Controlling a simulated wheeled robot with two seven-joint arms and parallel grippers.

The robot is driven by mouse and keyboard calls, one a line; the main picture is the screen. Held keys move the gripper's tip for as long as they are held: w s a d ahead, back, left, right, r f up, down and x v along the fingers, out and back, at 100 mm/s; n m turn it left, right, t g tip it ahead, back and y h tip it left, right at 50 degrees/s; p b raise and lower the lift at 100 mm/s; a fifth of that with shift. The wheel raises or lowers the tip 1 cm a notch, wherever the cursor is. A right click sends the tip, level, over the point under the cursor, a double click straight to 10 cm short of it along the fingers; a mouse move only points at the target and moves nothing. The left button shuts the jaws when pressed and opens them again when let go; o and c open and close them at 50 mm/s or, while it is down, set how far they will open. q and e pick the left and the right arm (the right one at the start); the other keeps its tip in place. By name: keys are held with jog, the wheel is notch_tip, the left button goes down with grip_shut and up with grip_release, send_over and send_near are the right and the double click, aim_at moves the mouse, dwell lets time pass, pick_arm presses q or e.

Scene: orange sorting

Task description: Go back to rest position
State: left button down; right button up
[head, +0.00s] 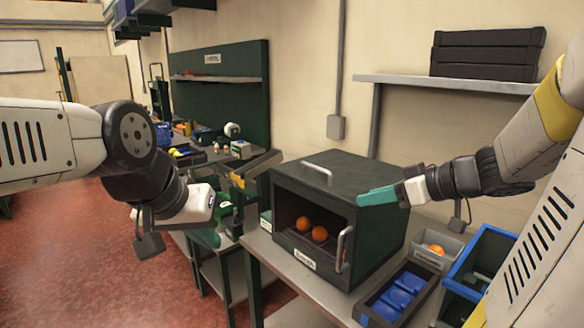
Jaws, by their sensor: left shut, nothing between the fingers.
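My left gripper (222,211) is at the left, beside the table with the dark box and apart from it. It is shut and empty; its fingers are small and hard to make out against the green parts behind. My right gripper (378,196), with teal fingers, is in front of the upper right part of the dark green box (385,235). Whether its fingers are open or touch the box cannot be told. Two oranges, a left one (303,223) and a right one (320,234), lie inside the box, visible through its front opening.
A grey bin (455,247) holding an orange (436,250), a dark tray (365,309) with blue pieces and a blue crate (510,240) are at the right. A shelf (400,80) with black crates (488,54) is above. Red floor (80,255) is clear at left.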

jog(key=s+a+m+g+h, duration=0.1)
jog(key=s+a+m+h, duration=0.1)
jog(key=s, duration=0.5)
jog(key=s+a+m+g+h, duration=0.1)
jog(key=s+m+h, duration=0.3)
jog(key=s, duration=0.3)
jog(key=shift+a+f+m+h, duration=0.35)
jog(key=shift+a+m+h, duration=0.05)
jog(key=shift+m, duration=0.3)
jog(key=shift+w, duration=0.1)
